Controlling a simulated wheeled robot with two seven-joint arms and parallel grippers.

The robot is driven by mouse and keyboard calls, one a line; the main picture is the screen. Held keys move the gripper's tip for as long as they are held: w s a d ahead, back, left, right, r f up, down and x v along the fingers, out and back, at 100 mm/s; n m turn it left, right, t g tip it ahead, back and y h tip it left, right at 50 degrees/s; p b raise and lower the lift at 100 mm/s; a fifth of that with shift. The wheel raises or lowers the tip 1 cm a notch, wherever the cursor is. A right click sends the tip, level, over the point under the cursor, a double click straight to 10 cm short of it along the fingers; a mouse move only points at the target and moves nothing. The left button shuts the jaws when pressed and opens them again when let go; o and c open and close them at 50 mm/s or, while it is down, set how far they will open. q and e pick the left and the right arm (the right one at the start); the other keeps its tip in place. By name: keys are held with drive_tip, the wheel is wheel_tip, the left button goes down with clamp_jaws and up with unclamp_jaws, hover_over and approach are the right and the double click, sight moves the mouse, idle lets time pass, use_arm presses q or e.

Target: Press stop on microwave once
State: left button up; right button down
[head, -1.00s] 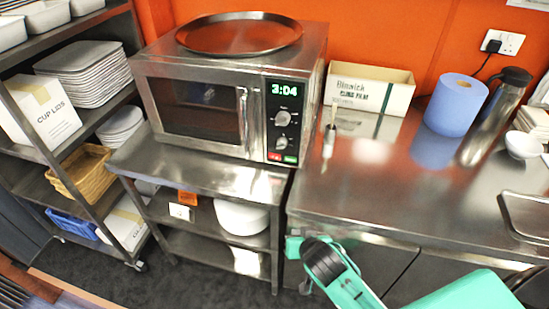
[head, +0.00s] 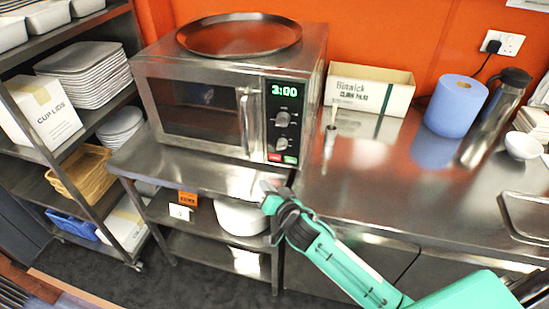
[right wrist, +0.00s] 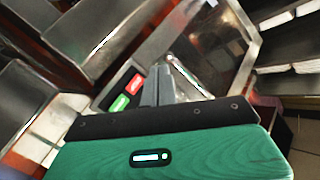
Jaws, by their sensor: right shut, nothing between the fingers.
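The steel microwave (head: 195,100) stands on a metal shelf unit, its display (head: 287,89) reading 3:00. Its red button (head: 275,157) and green button (head: 290,160) sit at the bottom of the control panel, below two knobs. My right gripper (head: 267,186) is shut and empty, its tip a little below and in front of the red button, apart from it in the head view. In the right wrist view the red button (right wrist: 138,82) and green button (right wrist: 120,103) show just beyond the gripper fingers (right wrist: 163,80). My left gripper is out of view.
A round steel tray (head: 240,47) rests on the microwave. The shelf edge (head: 190,178) juts out below the panel. On the right counter stand a cardboard box (head: 368,90), a small pot with a brush (head: 330,138) and a blue paper roll (head: 456,105).

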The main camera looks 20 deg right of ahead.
approach(270, 157)
drive_tip(key=w+a, duration=0.1)
drive_tip(key=w+a+f, duration=0.1)
drive_tip(key=w+a, duration=0.1)
drive_tip(key=shift+w, duration=0.25)
drive_tip(key=shift+w+d, duration=0.45)
drive_tip(key=shift+w, duration=0.15)
idle(1.4)
drive_tip(key=shift+w+d, duration=0.25)
drive_tip(key=shift+w, duration=0.1)
drive_tip(key=shift+w+d, duration=0.25)
drive_tip(key=shift+w, duration=0.05)
idle(0.6)
idle(0.3)
drive_tip(key=shift+s+a, duration=0.5)
drive_tip(key=shift+s, duration=0.2)
